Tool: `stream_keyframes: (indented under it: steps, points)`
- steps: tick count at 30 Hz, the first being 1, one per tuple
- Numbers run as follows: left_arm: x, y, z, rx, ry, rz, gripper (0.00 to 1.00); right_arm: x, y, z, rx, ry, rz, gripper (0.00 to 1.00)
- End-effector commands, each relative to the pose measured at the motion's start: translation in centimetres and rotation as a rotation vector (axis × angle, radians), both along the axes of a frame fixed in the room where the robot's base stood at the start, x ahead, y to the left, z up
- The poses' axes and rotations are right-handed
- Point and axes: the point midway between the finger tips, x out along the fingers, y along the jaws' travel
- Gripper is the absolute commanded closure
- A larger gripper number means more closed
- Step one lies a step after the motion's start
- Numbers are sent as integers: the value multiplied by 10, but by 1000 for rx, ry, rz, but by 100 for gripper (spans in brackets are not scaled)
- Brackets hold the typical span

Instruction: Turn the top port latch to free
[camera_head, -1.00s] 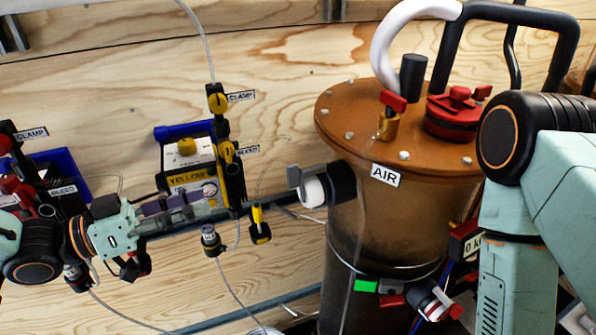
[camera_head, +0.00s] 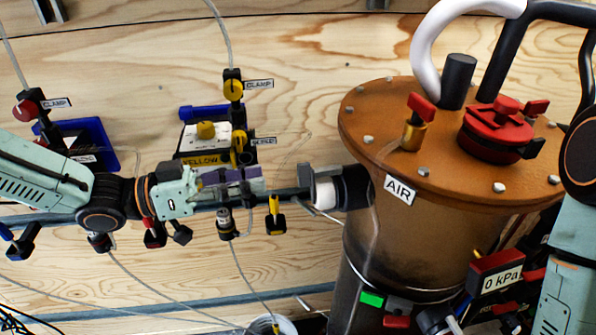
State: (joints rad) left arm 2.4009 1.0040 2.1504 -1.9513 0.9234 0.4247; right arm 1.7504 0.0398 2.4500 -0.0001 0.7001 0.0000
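The top port is a round red cap (camera_head: 492,138) with red lugs and a black tab at its right side, on the brown tank lid (camera_head: 370,120). I cannot tell which of these parts is the latch or how it is set. A red-handled brass valve (camera_head: 414,134) stands left of the cap. My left gripper (camera_head: 258,180) comes in from the left, well left of the tank and far from the cap, in front of the yellow-labelled unit. Whether its fingers are apart is unclear. My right arm shows at the right edge; its gripper is not seen.
A white curved hose (camera_head: 428,38) and black tubes rise behind the cap. A grey and white side port (camera_head: 326,190) juts from the tank, near the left gripper. A pressure display (camera_head: 497,281) reads 0 kPa at lower right. A clamp valve (camera_head: 233,88) is on the wall.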

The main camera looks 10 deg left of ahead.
Motion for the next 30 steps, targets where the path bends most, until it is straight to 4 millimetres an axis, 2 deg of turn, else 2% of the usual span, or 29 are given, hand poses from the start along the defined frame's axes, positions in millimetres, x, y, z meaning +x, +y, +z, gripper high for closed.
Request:
stream_keyframes:
  steps: [10,30]
  points:
    - [9,-20,-4,5,0,-3,69,0,0,-21,0,1,0,69]
    - [33,-65,-2,4,1,-3,69,0,0,-35,0,0,0,69]
